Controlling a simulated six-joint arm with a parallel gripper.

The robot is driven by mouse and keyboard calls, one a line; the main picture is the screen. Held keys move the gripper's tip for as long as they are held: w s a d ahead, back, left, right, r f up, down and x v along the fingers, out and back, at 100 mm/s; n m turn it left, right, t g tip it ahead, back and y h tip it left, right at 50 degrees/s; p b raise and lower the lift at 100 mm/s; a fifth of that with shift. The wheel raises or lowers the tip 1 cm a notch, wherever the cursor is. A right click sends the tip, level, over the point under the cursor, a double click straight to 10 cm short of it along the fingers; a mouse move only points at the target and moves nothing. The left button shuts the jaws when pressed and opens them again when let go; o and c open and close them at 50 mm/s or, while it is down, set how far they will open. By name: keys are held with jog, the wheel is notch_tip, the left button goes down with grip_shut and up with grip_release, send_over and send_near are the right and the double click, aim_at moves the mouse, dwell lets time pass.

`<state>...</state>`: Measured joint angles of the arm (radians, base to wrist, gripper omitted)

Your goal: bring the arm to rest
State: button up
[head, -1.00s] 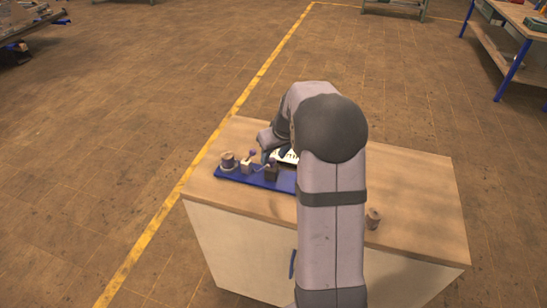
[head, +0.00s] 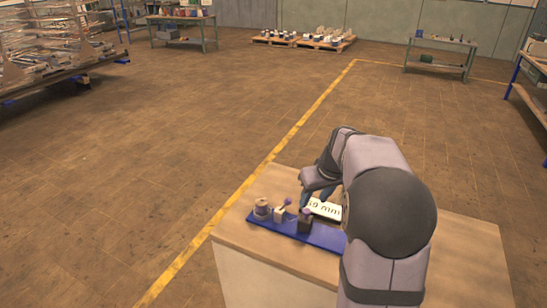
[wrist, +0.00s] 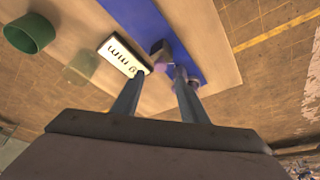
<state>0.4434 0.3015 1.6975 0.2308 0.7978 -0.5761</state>
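My gripper (head: 316,198) hangs over the wooden cabinet top, just behind the blue board in the head view. In the wrist view its two fingers (wrist: 160,73) are apart, and I see nothing held between them. My arm bends down from the right and hides part of the cabinet top.
The blue board (head: 325,237) carries a spool-like piece (head: 262,209), a pale block (head: 281,213) and a dark block (head: 305,224). A white "mm" plate (head: 324,209) lies beside it. The wrist view shows a green ring-like cup (wrist: 30,34) and a translucent block (wrist: 81,68).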

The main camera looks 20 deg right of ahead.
jog(key=s+a+f+m+g, duration=0.2)
jog(key=s+f+m, duration=0.1)
jog(key=s+f, duration=0.3)
jog(key=s+a+f+m+g, duration=0.25)
jog(key=s+f, duration=0.25)
jog(key=s, duration=0.3)
jog(key=s+a+n, duration=0.5)
jog(key=s+a, duration=0.5)
jog(key=a, duration=0.3)
jog(key=shift+s+r, duration=0.3)
jog(key=shift+s, duration=0.1)
jog(key=shift+a+n, duration=0.1)
jog(key=shift+n, duration=0.15)
